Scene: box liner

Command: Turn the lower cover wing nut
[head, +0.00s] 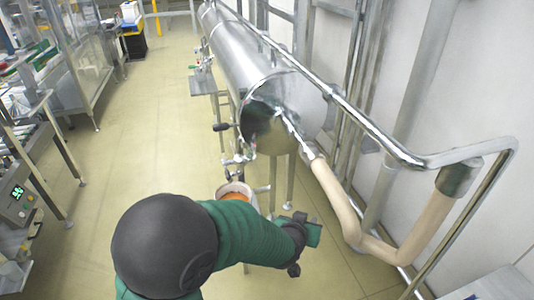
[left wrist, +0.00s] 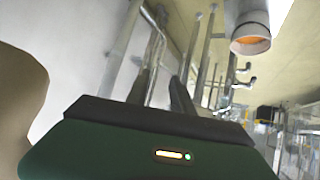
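A long steel cylinder (head: 250,45) lies along the wall in the head view, with its shiny round end cover (head: 262,122) facing me. A handle with a black knob (head: 221,127) sticks out left of the cover. Small metal fittings (head: 238,161) sit below the cover; I cannot tell which is the lower wing nut. My left gripper (head: 303,234) is low, below and right of the cover, apart from it. It looks empty, but its finger gap is unclear. In the left wrist view, the green gripper body (left wrist: 130,150) fills the bottom. My right gripper is out of view.
A whitish round pipe or cup with an orange inside (head: 235,190) is just beyond my left forearm; it also shows in the left wrist view (left wrist: 251,38). A beige pipe (head: 337,198) and steel rails (head: 370,130) bound the right. The floor (head: 130,130) at left is free.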

